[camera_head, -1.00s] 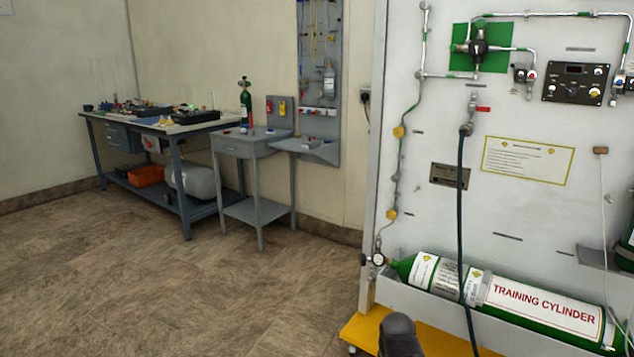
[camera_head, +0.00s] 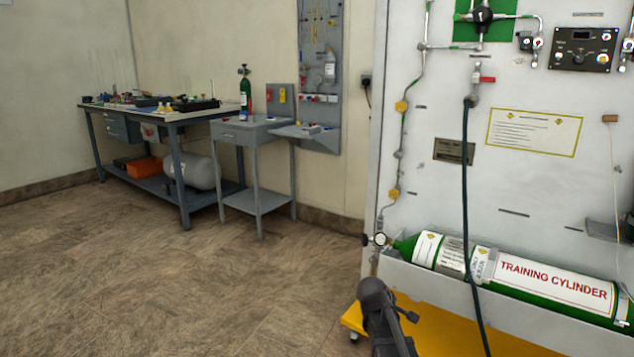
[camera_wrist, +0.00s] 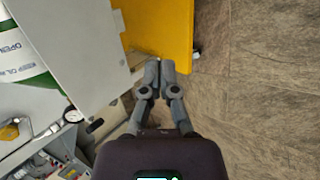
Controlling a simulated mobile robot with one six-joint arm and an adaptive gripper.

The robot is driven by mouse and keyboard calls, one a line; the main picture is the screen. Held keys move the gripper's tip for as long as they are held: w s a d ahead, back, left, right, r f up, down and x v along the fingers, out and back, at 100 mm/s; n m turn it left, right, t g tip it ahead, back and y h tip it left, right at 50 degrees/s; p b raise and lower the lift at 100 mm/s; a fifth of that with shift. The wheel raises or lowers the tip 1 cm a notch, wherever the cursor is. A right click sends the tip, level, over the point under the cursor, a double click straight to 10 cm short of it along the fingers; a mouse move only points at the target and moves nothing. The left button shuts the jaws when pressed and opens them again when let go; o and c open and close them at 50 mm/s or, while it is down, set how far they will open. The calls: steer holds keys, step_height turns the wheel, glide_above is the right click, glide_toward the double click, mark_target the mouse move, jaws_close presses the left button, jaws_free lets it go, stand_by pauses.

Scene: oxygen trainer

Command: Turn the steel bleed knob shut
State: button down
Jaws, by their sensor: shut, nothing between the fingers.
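The steel bleed knob cannot be picked out for certain among the small fittings on the white trainer panel (camera_head: 450,100). A round gauge (camera_head: 380,239) and a small dark knob (camera_head: 366,239) sit at the left end of the green training cylinder (camera_head: 550,283). The gauge (camera_wrist: 73,115) and a black knob (camera_wrist: 95,126) also show at the left in the wrist view. My gripper (camera_wrist: 160,68) is shut and empty, its fingertips over the yellow base plate's edge, to the right of the gauge and apart from it.
The yellow base (camera_head: 440,330) juts out below the panel. A dark hose (camera_head: 465,190) hangs down in front of the cylinder. A workbench (camera_head: 165,118) and a small grey table (camera_head: 245,132) stand at the back left. The floor between is clear.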

steer(key=w+a+n+t+h+b, duration=0.2)
steer(key=w+n+t+b, duration=0.4)
steer(key=w, duration=0.7)
steer(key=n+t+b, duration=0.2)
steer(key=n, duration=0.6)
glide_toward(375, 258)
steer(key=shift+w+a+r+n+y, duration=0.1)
steer(key=shift+w+n+y, duration=0.2)
steer(key=shift+w, duration=0.2)
steer(key=shift+w, duration=0.1)
steer(key=shift+w+d, duration=1.05)
steer(key=shift+w, duration=0.35)
steer(key=shift+w+d, duration=1.05)
steer(key=shift+w, duration=0.3)
steer(key=shift+a+f, duration=0.1)
steer(key=shift+f, duration=0.3)
steer(key=shift+s+f+b, duration=0.1)
steer(key=shift+b, duration=0.2)
steer(key=shift+s+d+r+p, duration=0.1)
steer(key=shift+d+r+p, duration=0.2)
steer(key=shift+d+p, duration=0.05)
